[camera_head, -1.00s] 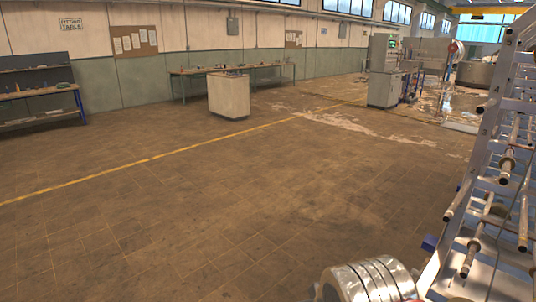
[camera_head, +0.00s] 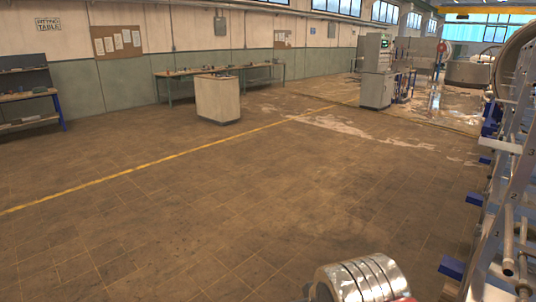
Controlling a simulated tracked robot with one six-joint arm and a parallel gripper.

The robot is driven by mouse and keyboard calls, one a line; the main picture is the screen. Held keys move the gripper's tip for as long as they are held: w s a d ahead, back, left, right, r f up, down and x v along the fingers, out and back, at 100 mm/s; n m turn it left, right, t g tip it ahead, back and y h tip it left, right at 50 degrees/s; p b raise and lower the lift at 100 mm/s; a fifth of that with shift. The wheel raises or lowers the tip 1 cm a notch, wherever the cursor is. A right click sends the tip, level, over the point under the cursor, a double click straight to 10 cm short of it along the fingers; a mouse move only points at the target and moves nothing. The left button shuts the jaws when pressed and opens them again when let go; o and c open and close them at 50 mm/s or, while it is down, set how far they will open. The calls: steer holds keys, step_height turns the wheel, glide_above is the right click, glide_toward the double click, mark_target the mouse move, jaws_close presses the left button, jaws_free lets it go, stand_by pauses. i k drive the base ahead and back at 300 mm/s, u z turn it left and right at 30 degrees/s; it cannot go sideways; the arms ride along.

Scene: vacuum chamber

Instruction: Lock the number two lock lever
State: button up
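A silver ribbed cylinder (camera_head: 365,280) at the bottom edge appears to be part of my arm. My gripper is not in view.
The tiled floor (camera_head: 200,225) is wide and clear, crossed by a yellow line (camera_head: 160,154). A white cabinet (camera_head: 217,98), a workbench (camera_head: 165,73), a grey control cabinet (camera_head: 377,88) and a shelf (camera_head: 30,108) stand farther back.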

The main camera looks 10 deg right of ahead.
mark_target(489, 176)
steer(key=z, duration=0.15)
steer(key=i, duration=0.9)
steer(key=z, duration=0.55)
steer(key=i, duration=0.75)
steer(key=z, duration=0.9)
steer(key=i, duration=0.55)
steer(key=z, duration=0.6)
steer(key=i, duration=1.75)
steer(key=u, duration=0.5)
steer(key=i, duration=0.7)
steer(key=u, duration=0.05)
